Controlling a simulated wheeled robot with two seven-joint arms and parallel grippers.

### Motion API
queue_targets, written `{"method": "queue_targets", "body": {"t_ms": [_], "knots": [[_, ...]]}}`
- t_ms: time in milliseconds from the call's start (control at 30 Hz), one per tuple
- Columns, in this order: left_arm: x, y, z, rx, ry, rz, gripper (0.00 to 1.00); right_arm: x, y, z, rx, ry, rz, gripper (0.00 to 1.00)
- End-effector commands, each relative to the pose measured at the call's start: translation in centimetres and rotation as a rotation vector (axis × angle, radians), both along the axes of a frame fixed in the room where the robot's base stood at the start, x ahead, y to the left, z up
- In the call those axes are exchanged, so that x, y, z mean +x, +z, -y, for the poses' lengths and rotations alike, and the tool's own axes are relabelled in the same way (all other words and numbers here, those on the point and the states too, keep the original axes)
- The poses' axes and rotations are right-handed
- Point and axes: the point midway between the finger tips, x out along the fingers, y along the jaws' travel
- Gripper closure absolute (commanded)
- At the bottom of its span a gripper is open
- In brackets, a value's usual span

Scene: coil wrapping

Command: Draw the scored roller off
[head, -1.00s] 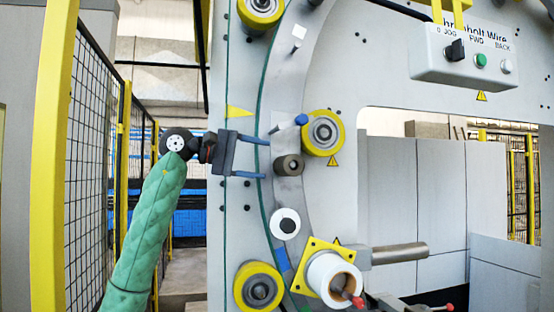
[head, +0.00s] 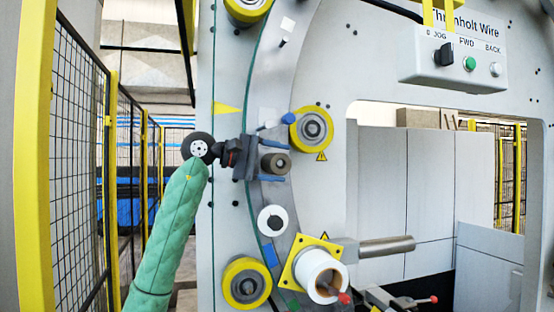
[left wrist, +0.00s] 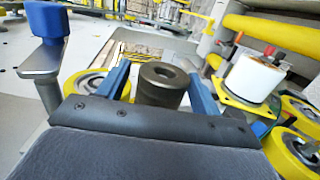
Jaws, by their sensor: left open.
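The dark grey roller (head: 275,163) stands out from the curved grey ring of the machine in the head view. In the left wrist view the roller (left wrist: 160,85) shows its round end with a dark centre hole; scoring on it is too small to make out. My left gripper (head: 284,154) is open, with its blue fingers reaching past the roller, one above and one below. In the left wrist view the fingers (left wrist: 157,72) stand on either side of the roller, with a visible gap on the left; contact on the right is unclear. My right gripper is out of view.
A yellow-rimmed roller (head: 312,128) and blue-headed lever (head: 288,119) sit close by at upper right. Below are a white disc (head: 272,220), another yellow-rimmed roller (head: 245,283) and a white spool (head: 320,270) on a yellow plate. A control box (head: 455,58) hangs at upper right.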

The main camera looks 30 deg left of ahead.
Motion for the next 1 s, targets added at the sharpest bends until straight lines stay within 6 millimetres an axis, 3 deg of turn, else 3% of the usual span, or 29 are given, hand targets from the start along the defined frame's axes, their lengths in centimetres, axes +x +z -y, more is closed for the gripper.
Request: {"method": "queue_targets", "body": {"t_ms": [333, 567, 600, 733, 1000], "knots": [[0.17, -0.08, 0.17, 0.000, 0.000, 0.000, 0.35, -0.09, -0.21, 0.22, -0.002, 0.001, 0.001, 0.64], [0.16, -0.06, 0.17, 0.000, -0.001, 0.000, 0.78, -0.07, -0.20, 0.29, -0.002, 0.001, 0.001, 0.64], [0.16, -0.06, 0.17, 0.000, -0.001, 0.000, 0.54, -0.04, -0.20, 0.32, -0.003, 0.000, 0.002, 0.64], [0.16, -0.04, 0.18, -0.001, -0.001, 0.001, 0.77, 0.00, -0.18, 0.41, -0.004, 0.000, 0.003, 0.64], [-0.19, -0.01, 0.56, -0.001, -0.001, 0.002, 0.77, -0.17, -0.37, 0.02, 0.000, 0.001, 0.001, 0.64]]}}
